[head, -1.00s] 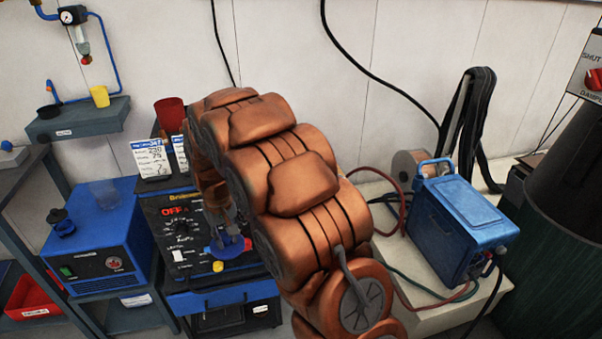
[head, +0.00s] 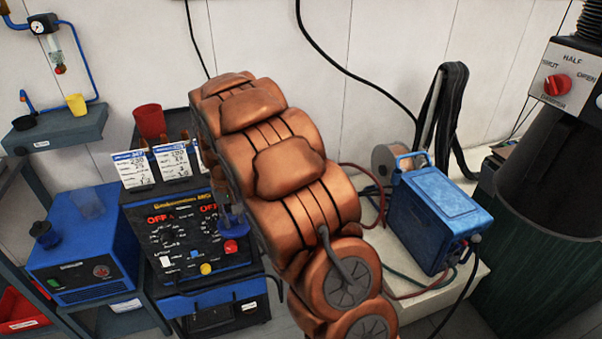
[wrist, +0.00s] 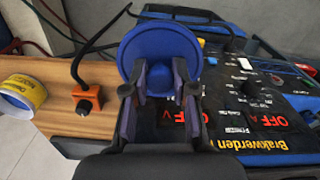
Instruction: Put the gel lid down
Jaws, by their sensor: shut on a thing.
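The gel lid (wrist: 160,45) is a blue round disc with a raised hub. In the wrist view my gripper (wrist: 160,88) is shut on its hub, with one dark finger on each side. The lid is held over or near the edge between the welder's black front panel (wrist: 230,95) and a wooden surface (wrist: 95,90). In the head view a small part of the blue lid (head: 231,222) shows in front of the welder panel. My copper-coloured arm hides the rest of it and most of the gripper.
On the wooden surface are a yellow-labelled round container (wrist: 22,93) and an orange block (wrist: 88,99) with a black cable. A red cup (head: 150,122) and price-style cards (head: 132,169) stand on the welder. A blue cooler unit (head: 85,255) is left, a blue case (head: 435,220) right.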

